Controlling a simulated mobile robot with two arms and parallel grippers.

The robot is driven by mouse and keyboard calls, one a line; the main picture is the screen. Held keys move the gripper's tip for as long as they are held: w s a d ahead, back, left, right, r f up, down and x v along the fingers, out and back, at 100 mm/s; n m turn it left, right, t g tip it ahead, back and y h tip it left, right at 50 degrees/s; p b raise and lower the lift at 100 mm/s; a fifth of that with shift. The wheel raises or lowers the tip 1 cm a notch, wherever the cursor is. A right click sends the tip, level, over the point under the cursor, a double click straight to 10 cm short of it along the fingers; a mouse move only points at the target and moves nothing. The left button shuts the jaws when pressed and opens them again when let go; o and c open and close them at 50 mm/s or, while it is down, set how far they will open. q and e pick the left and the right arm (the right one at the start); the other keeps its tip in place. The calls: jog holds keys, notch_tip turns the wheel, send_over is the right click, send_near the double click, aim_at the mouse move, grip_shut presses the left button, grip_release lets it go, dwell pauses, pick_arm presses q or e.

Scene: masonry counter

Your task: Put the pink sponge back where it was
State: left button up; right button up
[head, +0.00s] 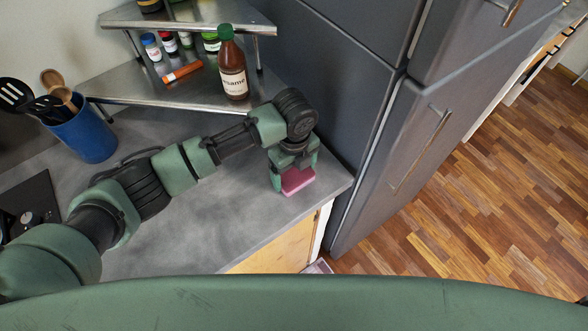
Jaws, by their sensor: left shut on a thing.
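The pink sponge (298,181) is at the right end of the grey counter (220,220), near its front corner by the fridge. My left gripper (294,176) points down from above and is shut on the sponge. The gripper hides the upper back part of the sponge. The sponge is at or just above the counter surface; I cannot tell whether it touches. My right gripper is not in view.
A sesame bottle (232,66) stands on the metal corner shelf (150,88) behind my arm, with several small jars. A blue utensil holder (88,136) stands at the left. The grey fridge (385,150) closes off the right side. The front counter area is clear.

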aim_at(294, 173)
pick_arm(q)
jog(key=shift+f, duration=0.15)
jog(key=o, duration=1)
jog(key=shift+o, duration=0.2)
notch_tip(294, 173, up, 12)
jog(key=b, duration=0.2)
jog(key=shift+r, duration=0.2)
